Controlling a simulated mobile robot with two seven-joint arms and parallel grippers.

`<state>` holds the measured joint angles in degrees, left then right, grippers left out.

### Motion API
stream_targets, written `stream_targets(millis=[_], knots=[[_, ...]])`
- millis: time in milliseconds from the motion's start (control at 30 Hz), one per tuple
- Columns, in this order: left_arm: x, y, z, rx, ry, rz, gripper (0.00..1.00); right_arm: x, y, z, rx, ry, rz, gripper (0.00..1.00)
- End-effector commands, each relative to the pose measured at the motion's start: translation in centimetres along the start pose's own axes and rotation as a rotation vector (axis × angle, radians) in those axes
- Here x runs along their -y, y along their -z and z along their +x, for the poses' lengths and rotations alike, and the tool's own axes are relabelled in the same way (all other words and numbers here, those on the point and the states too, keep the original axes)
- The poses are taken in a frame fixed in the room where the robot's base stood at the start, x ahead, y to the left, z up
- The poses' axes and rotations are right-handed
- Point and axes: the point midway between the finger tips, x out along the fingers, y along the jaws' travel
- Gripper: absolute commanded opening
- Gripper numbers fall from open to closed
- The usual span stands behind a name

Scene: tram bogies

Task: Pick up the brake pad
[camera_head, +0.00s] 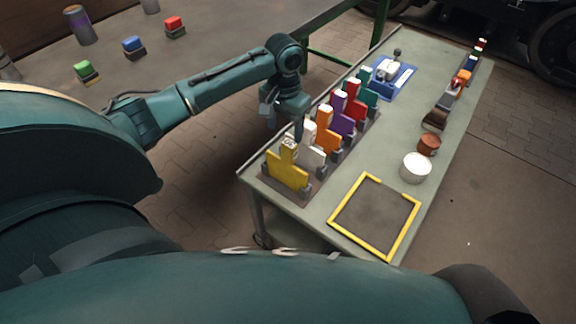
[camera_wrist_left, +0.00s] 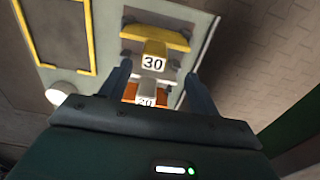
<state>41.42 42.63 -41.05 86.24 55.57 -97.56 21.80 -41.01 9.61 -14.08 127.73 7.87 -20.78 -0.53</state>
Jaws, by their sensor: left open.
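Several coloured T-shaped pieces, which look like the brake pads, stand upright in a row on the green table. The yellow one (camera_head: 288,172) is nearest, then a white-grey one (camera_head: 311,152), an orange one (camera_head: 326,132), a purple one (camera_head: 342,116), a red one (camera_head: 354,100) and a green one (camera_head: 369,88). My left gripper (camera_head: 298,132) points down, open and empty, above the near part of the row. My right gripper is not visible.
A yellow square frame (camera_head: 413,222) lies on the table beside a white round container (camera_head: 415,168) and a brown one (camera_head: 429,144). A blue tray (camera_head: 408,75) sits behind the row. Small coloured blocks line the table's far right edge. Another table stands at upper left.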

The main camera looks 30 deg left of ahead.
Motion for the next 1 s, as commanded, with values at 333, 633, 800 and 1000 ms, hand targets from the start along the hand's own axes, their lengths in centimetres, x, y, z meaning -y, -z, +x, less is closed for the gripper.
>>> stream_targets(millis=[333,633,800,1000], knots=[[-0.1,0.1,4.1,-0.002,0.0,0.001,0.62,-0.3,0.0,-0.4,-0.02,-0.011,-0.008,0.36],[-0.8,0.1,8.2,0.001,0.0,0.001,0.62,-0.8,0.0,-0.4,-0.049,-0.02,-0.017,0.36],[-0.8,0.2,9.1,-0.003,0.0,0.001,0.62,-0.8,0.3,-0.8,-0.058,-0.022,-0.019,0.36],[-0.8,0.2,9.0,-0.003,0.001,0.002,0.6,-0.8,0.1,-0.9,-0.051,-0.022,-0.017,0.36]])
